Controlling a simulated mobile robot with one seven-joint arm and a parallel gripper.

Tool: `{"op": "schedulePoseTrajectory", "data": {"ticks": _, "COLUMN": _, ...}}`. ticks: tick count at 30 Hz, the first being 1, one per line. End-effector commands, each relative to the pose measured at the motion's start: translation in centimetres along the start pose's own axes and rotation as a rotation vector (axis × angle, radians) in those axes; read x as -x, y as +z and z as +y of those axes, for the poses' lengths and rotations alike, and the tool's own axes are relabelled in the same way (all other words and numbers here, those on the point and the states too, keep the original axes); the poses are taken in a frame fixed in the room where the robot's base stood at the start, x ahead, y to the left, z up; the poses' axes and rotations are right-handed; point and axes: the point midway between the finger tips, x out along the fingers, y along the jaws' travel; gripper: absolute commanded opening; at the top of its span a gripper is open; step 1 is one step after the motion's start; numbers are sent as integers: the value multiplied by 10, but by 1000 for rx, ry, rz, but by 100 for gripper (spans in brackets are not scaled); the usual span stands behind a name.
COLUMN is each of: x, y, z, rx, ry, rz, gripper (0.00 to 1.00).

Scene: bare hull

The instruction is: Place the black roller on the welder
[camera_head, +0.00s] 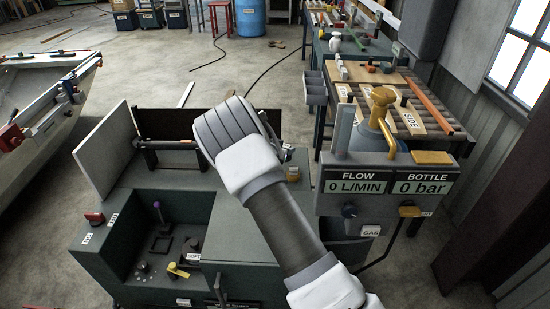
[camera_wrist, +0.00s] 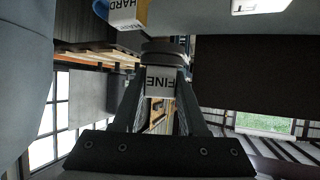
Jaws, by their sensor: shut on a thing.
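My gripper (camera_wrist: 165,82) is shut on a small piece with a white label reading FINE (camera_wrist: 160,80) and a dark round end (camera_wrist: 166,50). I cannot tell for sure whether this is the black roller. In the head view my arm and wrist hide the fingers and most of the held piece. A grey-green machine (camera_head: 150,185), seemingly the welder, stands below my wrist. A black rod (camera_head: 170,145) lies across its back. Its front recess holds a dark piece labelled SOFT (camera_head: 192,247), a purple-topped post (camera_head: 158,211) and a yellow handle (camera_head: 177,270).
A panel reading FLOW and BOTTLE (camera_head: 375,180) stands right of my arm, with a yellow-topped fitting (camera_head: 381,98). A pale hull (camera_head: 40,95) is at left. In the wrist view a HARD-labelled piece (camera_wrist: 122,20) is near.

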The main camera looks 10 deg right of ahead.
Motion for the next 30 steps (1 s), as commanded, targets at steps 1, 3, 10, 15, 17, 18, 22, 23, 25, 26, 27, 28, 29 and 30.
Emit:
{"op": "schedulePoseTrajectory", "data": {"ticks": 1, "x": -4, "y": 2, "z": -9, "rx": 0, "ry": -2, "rz": 1, "gripper": 0}}
{"op": "schedulePoseTrajectory", "data": {"ticks": 3, "x": -10, "y": 8, "z": -20, "rx": 1, "ry": -1, "rz": 0, "gripper": 0}}
{"op": "schedulePoseTrajectory", "data": {"ticks": 10, "x": -22, "y": 17, "z": -41, "rx": 1, "ry": -1, "rz": 0, "gripper": 0}}
{"op": "schedulePoseTrajectory", "data": {"ticks": 15, "x": -27, "y": 27, "z": -44, "rx": 4, "ry": 1, "rz": -2, "gripper": 0}}
{"op": "schedulePoseTrajectory", "data": {"ticks": 17, "x": -32, "y": 35, "z": -43, "rx": 4, "ry": 1, "rz": -1, "gripper": 0}}
{"op": "schedulePoseTrajectory", "data": {"ticks": 18, "x": -34, "y": 40, "z": -43, "rx": 5, "ry": 0, "rz": -1, "gripper": 0}}
{"op": "schedulePoseTrajectory", "data": {"ticks": 22, "x": -40, "y": 51, "z": -44, "rx": 3, "ry": 0, "rz": 0, "gripper": 0}}
{"op": "schedulePoseTrajectory", "data": {"ticks": 23, "x": -41, "y": 52, "z": -44, "rx": 2, "ry": 0, "rz": 1, "gripper": 0}}
{"op": "schedulePoseTrajectory", "data": {"ticks": 25, "x": -42, "y": 53, "z": -44, "rx": 1, "ry": -1, "rz": 1, "gripper": 0}}
{"op": "schedulePoseTrajectory", "data": {"ticks": 26, "x": -42, "y": 53, "z": -44, "rx": 1, "ry": -1, "rz": 1, "gripper": 0}}
{"op": "schedulePoseTrajectory", "data": {"ticks": 27, "x": -42, "y": 53, "z": -44, "rx": 1, "ry": -1, "rz": 1, "gripper": 0}}
{"op": "schedulePoseTrajectory", "data": {"ticks": 28, "x": -42, "y": 53, "z": -44, "rx": 0, "ry": -1, "rz": 1, "gripper": 0}}
{"op": "schedulePoseTrajectory", "data": {"ticks": 29, "x": -42, "y": 53, "z": -44, "rx": 0, "ry": -1, "rz": 1, "gripper": 0}}
{"op": "schedulePoseTrajectory", "data": {"ticks": 30, "x": -42, "y": 53, "z": -44, "rx": 1, "ry": -1, "rz": 1, "gripper": 0}}
